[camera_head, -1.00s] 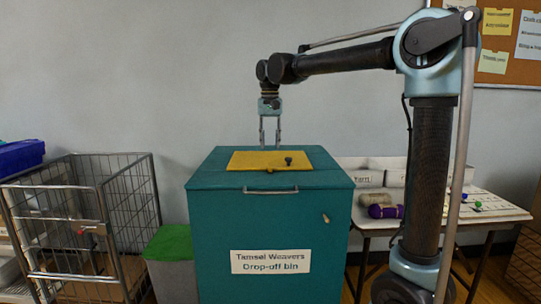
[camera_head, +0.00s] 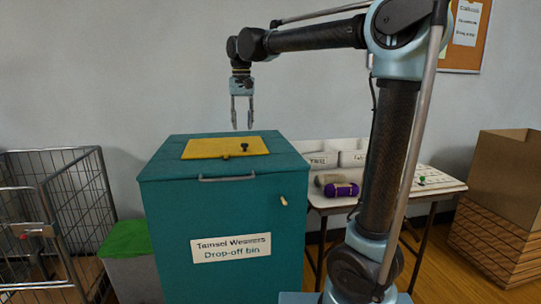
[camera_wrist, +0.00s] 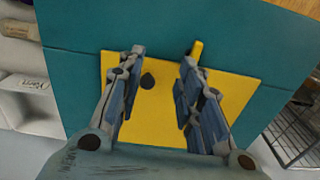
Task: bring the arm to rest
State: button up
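My gripper (camera_head: 242,112) points straight down above the teal drop-off bin (camera_head: 222,238), over the yellow flap (camera_head: 225,147) on its top. Its fingers are apart with nothing between them. The wrist view shows the open fingers (camera_wrist: 163,68) over the yellow flap (camera_wrist: 160,103), with a dark knob (camera_wrist: 147,80) on the flap lying between them in the picture. The flap lies flat on the bin top. The arm is raised and bent, and its forearm reaches out to the left.
A wire cage trolley (camera_head: 90,185) and a green-lidded grey box (camera_head: 128,240) stand left of the bin. On the right, a table (camera_head: 440,188) holds a purple yarn bundle (camera_head: 341,189) and white bins (camera_head: 352,158). A large cardboard carton (camera_head: 500,170) stands farther right.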

jog(key=s+d+f, duration=0.3)
jog(key=d+f, duration=0.1)
jog(key=d, duration=0.4)
jog(key=s+d+f+m+t, duration=0.1)
jog(key=s+d+f, duration=0.25)
jog(key=d, duration=0.35)
jog(key=s+d+f, duration=0.3)
jog(key=d+f, duration=0.1)
jog(key=d, duration=0.4)
jog(key=s+d+f, duration=0.5)
jog(key=s+f, duration=0.2)
jog(key=f, duration=0.2)
jog(key=s+d+f+m+t, duration=0.1)
jog(key=s+d+f, duration=0.5)
jog(key=f, duration=0.4)
jog(key=shift+s, duration=0.45)
jog(key=shift+d, duration=0.1)
